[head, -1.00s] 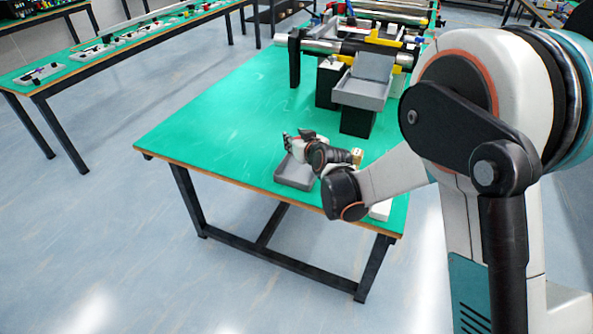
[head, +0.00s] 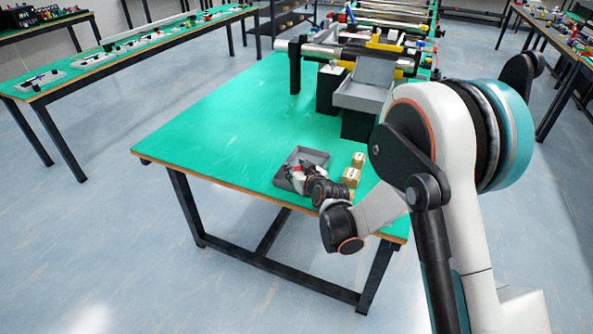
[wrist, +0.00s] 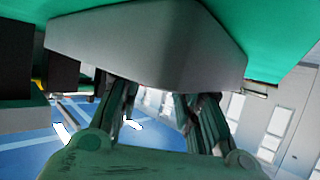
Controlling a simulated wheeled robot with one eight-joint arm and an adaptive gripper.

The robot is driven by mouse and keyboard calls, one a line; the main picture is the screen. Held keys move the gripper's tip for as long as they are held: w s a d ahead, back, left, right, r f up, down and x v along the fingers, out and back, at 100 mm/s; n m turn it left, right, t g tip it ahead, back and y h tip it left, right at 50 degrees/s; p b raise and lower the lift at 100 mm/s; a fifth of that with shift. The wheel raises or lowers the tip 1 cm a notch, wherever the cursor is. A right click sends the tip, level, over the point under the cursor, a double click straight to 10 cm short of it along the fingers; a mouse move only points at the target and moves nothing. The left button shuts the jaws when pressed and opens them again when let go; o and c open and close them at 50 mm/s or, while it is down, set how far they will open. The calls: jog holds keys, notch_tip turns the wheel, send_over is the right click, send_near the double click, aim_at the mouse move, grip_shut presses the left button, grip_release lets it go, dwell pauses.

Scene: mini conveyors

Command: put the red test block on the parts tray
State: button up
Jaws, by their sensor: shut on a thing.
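The parts tray (head: 314,156) is a shallow grey tray on the green table near its front edge. My gripper (head: 293,176) is at the tray's near left part, low over it in the head view. A small bit of red shows between its fingers, which I take for the red test block; most of it is hidden. In the wrist view the picture is upside down: the grey tray (wrist: 150,45) fills the upper middle, close to my gripper's fingers (wrist: 165,112). The block cannot be made out there.
Two small tan boxes (head: 351,177) stand just right of the tray. A grey bin (head: 362,97) on a black stand and a conveyor roller (head: 322,50) are farther back. The left part of the green table (head: 220,130) is clear.

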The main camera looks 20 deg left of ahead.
jog(key=o, duration=0.8)
jog(key=shift+f, duration=0.1)
jog(key=shift+s+d+r, duration=0.2)
jog(key=shift+s+r, duration=0.05)
jog(key=shift+r, duration=0.05)
jog(key=p+v, duration=0.4)
jog(key=v, duration=0.7)
jog(key=shift+s+d, duration=0.1)
